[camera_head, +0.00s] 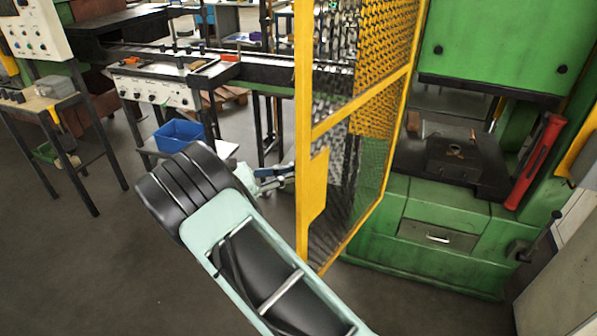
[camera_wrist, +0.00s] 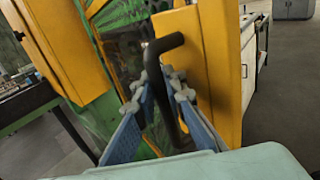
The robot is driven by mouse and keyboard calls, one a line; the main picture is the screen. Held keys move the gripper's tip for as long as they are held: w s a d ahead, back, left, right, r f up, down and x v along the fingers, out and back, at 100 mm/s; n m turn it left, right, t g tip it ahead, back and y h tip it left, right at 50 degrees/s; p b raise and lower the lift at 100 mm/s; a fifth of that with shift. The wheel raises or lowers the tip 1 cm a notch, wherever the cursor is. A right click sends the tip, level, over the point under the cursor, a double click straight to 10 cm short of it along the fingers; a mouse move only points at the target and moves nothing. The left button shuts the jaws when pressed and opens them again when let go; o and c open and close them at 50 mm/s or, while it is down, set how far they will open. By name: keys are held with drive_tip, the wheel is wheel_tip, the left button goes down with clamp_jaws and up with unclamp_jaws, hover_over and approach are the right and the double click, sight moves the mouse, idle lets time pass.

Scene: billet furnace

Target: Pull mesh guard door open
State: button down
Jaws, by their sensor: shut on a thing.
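The mesh guard door (camera_head: 304,110) has a yellow frame with metal mesh and stands at an angle in front of the green machine. In the wrist view its yellow frame plate (camera_wrist: 217,70) carries a black bent bar handle (camera_wrist: 165,43). My gripper (camera_wrist: 165,82) has its blue fingers on both sides of this handle and is shut on it. In the head view my gripper (camera_head: 275,178) is at the door's left edge, partly hidden by my arm. The handle cannot be made out there.
The green machine (camera_head: 440,205) stands at the right, with a red bar (camera_head: 535,160) on its front. A workbench with a control panel (camera_head: 155,91) and a blue bin (camera_head: 180,135) stand behind my arm. A small table (camera_head: 45,103) is at the left. The floor at lower left is clear.

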drive_tip(key=shift+a, duration=0.1)
drive_tip(key=c, duration=2)
unclamp_jaws()
drive_tip(key=shift+s, duration=0.1)
drive_tip(key=v, duration=1.2)
